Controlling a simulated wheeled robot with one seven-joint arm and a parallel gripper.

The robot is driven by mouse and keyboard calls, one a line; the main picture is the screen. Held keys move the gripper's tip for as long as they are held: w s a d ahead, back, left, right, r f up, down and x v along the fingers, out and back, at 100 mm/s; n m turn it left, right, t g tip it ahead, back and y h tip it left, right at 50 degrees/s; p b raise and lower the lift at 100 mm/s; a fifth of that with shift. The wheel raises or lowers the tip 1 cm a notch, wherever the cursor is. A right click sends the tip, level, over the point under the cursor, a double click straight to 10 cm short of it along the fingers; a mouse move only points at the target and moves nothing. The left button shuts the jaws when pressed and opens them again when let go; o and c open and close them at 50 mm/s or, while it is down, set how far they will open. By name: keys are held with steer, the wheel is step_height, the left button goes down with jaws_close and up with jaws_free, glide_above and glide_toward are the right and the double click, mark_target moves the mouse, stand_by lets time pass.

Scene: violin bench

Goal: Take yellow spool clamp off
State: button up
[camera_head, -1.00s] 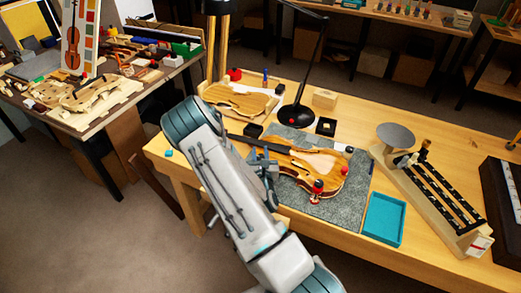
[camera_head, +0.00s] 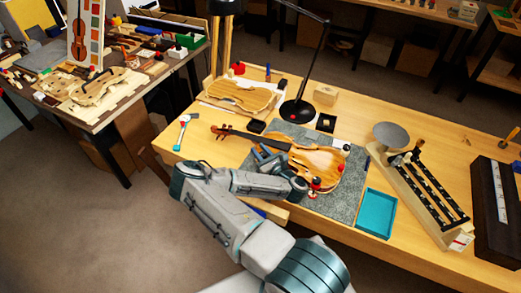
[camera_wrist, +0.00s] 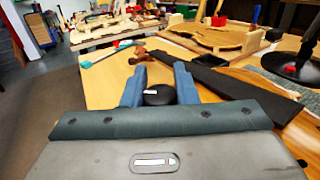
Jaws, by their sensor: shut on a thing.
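The violin (camera_head: 315,160) lies on a grey mat, its neck toward the left. Red-topped clamps (camera_head: 316,184) stand at its lower edge, and a white and dark piece (camera_head: 346,148) is at its right end. I cannot make out a yellow clamp in either view. My gripper (camera_head: 258,157) is at the violin's near left side, partly hidden by my arm. In the wrist view my gripper (camera_wrist: 160,76) has its two blue fingers on either side of a black round thing (camera_wrist: 158,96) with a small white mark. The dark fingerboard (camera_wrist: 225,82) runs just right of the fingers.
A teal tray (camera_head: 376,213) stands right of the mat. A black lamp (camera_head: 297,110) and a violin body in a wooden frame (camera_head: 240,97) are behind. A small hammer-like tool (camera_head: 181,130) lies at the left. A long rack (camera_head: 425,190) stands at the right.

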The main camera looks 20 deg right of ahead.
steer(key=shift+a+n+y, duration=0.15)
steer(key=shift+n+y, duration=0.45)
steer(key=shift+y, duration=0.3)
steer(key=o, duration=1)
steer(key=shift+s, duration=0.15)
